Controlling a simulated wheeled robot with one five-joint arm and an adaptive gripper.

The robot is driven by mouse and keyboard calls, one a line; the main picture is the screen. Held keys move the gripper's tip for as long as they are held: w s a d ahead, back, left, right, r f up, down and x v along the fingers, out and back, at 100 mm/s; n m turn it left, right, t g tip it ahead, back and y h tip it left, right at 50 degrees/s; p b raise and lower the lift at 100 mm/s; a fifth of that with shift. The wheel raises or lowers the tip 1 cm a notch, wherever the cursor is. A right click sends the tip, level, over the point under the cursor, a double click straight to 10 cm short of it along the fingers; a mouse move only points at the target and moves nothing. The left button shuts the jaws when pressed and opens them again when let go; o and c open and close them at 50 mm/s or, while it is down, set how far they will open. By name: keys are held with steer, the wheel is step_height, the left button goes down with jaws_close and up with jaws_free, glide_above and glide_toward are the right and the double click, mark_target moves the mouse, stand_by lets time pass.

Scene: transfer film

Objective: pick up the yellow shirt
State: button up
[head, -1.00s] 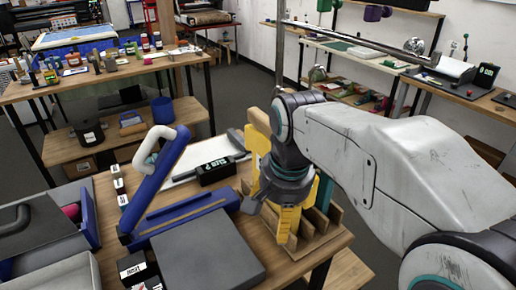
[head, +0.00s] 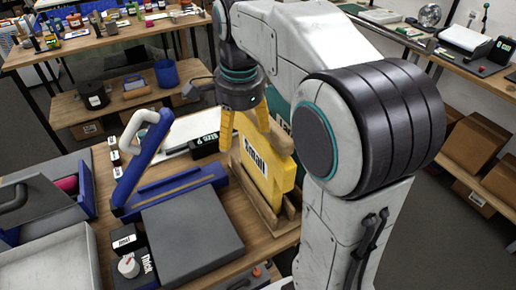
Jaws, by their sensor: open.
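The yellow shirt (head: 262,172) is a flat yellow shirt-shaped piece with a "Small" label. It stands tilted in a wooden slotted rack (head: 250,207) on the right side of the near table. My gripper (head: 246,128) points down at the shirt's upper edge, with its yellow fingers apart. One finger shows at the left of the shirt's top and the other in front of its upper part. Whether the fingers touch the shirt cannot be told. My arm hides the rack's right side.
A blue press with a raised handle (head: 145,160) and a grey platen (head: 190,235) stand left of the rack. A black labelled box (head: 204,145) is close behind. Grey trays (head: 45,260) lie at the left. Shelves with boxes (head: 478,145) stand at the right.

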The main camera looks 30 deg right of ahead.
steer(key=w+m, duration=0.2)
steer(key=m+g, duration=0.1)
steer(key=m, duration=1.3)
glide_above(242, 114)
steer(key=m, duration=0.1)
steer(key=w+m, duration=0.1)
steer(key=shift+w+d+f+m+g, duration=0.1)
steer(key=shift+w+d+m+g, duration=0.15)
steer(key=shift+d+m+g, duration=0.05)
steer(key=shift+d+f, duration=0.1)
steer(key=shift+f, duration=0.35)
steer(key=shift+f+b, duration=1.1)
steer(key=shift+f, duration=2.15)
steer(key=shift+c, duration=0.5)
steer(key=c, duration=1.3)
steer(key=shift+o, duration=0.2)
steer(key=shift+r, duration=0.1)
